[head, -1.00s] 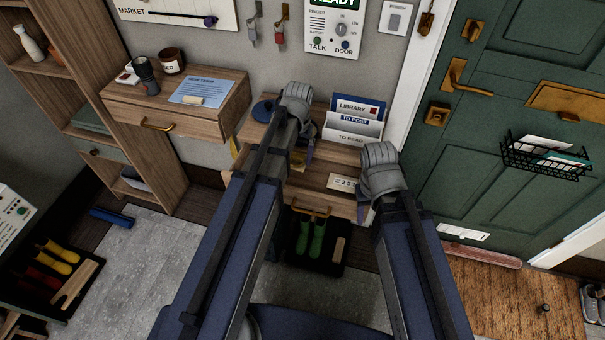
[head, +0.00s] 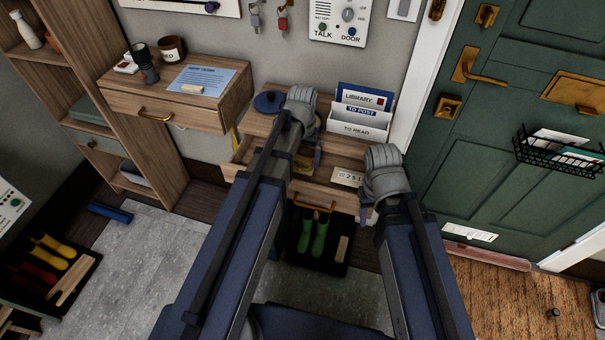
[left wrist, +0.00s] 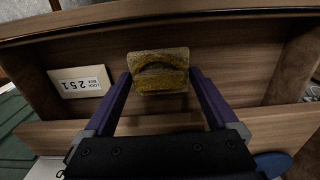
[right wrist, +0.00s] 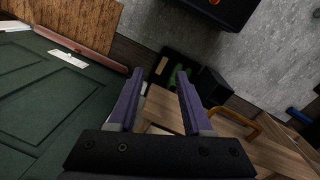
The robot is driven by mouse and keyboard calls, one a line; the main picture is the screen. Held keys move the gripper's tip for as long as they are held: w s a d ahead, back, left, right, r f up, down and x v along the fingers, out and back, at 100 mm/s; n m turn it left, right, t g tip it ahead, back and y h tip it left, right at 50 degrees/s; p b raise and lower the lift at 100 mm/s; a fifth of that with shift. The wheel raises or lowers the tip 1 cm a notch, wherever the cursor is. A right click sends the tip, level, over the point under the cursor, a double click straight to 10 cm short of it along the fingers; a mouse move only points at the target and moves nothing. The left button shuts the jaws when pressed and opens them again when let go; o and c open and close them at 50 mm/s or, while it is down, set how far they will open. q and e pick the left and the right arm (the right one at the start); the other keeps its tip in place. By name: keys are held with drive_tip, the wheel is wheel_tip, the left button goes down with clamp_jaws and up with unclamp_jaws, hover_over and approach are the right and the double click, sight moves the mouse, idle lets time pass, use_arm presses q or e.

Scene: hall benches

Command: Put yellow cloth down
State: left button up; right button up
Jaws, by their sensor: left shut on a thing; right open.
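The yellow cloth (left wrist: 158,72) is a small folded block between the fingertips of my left gripper (left wrist: 161,80). In the left wrist view it is over the inside of an open wooden drawer (left wrist: 230,65); I cannot tell whether it touches the drawer floor. My right gripper (right wrist: 160,75) is open and empty. It is right of the drawer front, near the green door.
A lock box card (left wrist: 80,82) lies in the drawer. A letter rack (head: 355,118) and a blue round lid (head: 268,102) are on the cabinet top. Green boots (head: 313,232) stand below. A green door (head: 470,150) with a wire basket (head: 560,155) is at right.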

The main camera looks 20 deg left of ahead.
sight(303, 168)
use_arm(q)
drive_tip(key=shift+f, duration=0.15)
wheel_tip(303, 168, down, 4)
drive_tip(key=b, duration=0.4)
drive_tip(key=shift+f+b, duration=0.25)
drive_tip(key=shift+b, duration=0.05)
drive_tip(key=shift+r, duration=0.1)
drive_tip(key=o, duration=0.8)
drive_tip(key=shift+o, duration=0.2)
